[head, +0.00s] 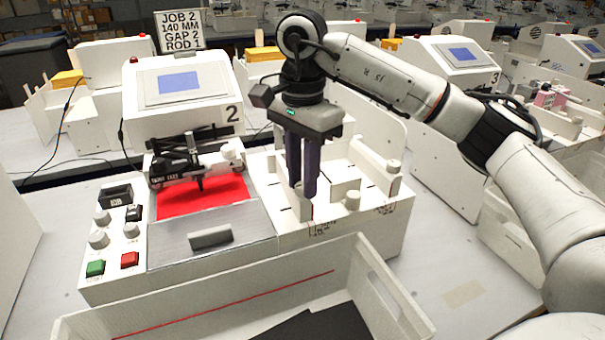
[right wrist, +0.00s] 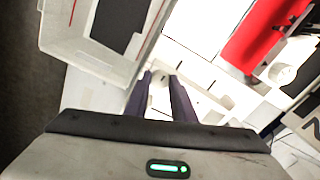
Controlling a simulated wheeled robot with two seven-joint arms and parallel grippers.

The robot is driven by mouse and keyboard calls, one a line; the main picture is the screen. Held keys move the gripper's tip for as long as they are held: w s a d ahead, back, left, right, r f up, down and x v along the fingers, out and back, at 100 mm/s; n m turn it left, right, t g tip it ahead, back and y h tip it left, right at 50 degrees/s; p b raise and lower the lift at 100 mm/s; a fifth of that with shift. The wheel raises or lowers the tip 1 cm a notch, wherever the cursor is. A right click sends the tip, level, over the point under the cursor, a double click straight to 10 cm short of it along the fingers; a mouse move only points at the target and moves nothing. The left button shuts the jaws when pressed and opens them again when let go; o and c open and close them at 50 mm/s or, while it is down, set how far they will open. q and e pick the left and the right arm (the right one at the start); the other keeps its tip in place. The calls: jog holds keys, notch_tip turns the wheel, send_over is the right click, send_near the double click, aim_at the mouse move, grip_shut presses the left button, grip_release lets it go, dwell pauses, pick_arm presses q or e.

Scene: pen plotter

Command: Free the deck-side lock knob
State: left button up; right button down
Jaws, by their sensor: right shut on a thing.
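The pen plotter marked 2 (head: 184,90) stands in the middle, with a red deck (head: 215,193) under its pen carriage (head: 197,165). My right gripper (head: 304,192) points down over the white block to the right of the deck. Its two dark fingers are close together at the deck-side lock knob. In the right wrist view the fingertips (right wrist: 160,76) are on either side of a small white piece, which I take to be that knob; the fingers largely hide it in the head view. Another white knob (head: 352,200) stands to the right of the fingers. My left gripper is out of view.
A white open tray (head: 385,285) with a dark sheet lies in front of the plotter. The panel has a green button (head: 95,268), a red button (head: 129,259) and several knobs. A sign (head: 179,31) reads JOB 2, 140 MM, GAP 2, ROD 1.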

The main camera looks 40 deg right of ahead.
aim_at(302, 185)
jog(key=shift+n, duration=0.6)
jog(key=c, duration=1.5)
grip_release()
jog(key=shift+r, duration=0.55)
notch_tip(302, 185, up, 9)
jog(key=shift+r+p, duration=0.15)
jog(key=shift+p, duration=0.65)
